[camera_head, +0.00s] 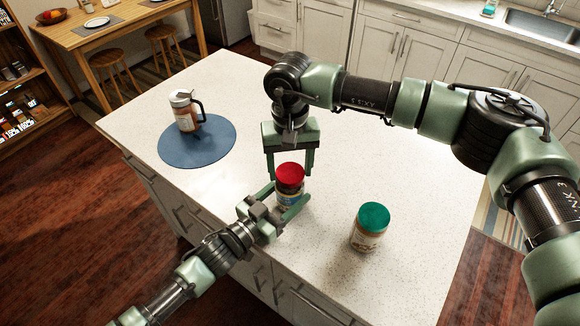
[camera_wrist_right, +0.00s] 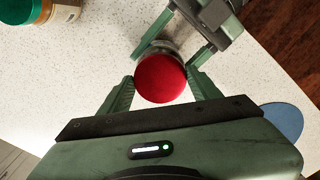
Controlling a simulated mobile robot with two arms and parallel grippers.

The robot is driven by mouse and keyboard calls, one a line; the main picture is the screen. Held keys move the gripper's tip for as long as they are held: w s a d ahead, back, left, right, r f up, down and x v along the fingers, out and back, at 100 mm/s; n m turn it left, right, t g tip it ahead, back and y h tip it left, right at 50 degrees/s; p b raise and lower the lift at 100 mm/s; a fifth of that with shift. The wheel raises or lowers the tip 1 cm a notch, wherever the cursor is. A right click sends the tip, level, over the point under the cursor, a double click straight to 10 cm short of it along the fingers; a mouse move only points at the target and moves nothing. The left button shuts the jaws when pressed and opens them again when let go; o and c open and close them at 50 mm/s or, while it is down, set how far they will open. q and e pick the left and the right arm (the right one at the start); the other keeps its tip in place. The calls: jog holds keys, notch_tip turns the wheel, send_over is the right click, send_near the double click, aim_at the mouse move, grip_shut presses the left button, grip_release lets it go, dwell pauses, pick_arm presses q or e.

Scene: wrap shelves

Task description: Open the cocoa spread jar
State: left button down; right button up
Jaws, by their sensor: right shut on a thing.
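The jar (camera_head: 289,198) with a red lid (camera_head: 290,176) stands upright on the counter, taken to be the cocoa spread jar; its label is mostly hidden. My left gripper (camera_head: 284,203) has its fingers around the jar's body from the front left, and looks shut on it. My right gripper (camera_head: 290,168) comes from above and is shut on the red lid, one finger on each side. In the right wrist view the red lid (camera_wrist_right: 160,79) sits between the right fingers, with the left gripper (camera_wrist_right: 180,42) beyond it. The lid appears to be on the jar.
A jar with a green lid (camera_head: 370,227) stands to the right on the white counter (camera_head: 330,270). A mug-like container with a handle (camera_head: 185,111) stands on a round blue mat (camera_head: 167,150) at the left. The counter's front edge is close to my left arm.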

aim_at(290, 173)
jog(key=shift+r, duration=0.1)
dwell(0.3)
jog(key=shift+r, duration=1)
jog(key=shift+r, duration=0.1)
jog(key=shift+r, duration=1.9)
pick_arm(q)
jog(key=shift+c, duration=1.2)
grip_release()
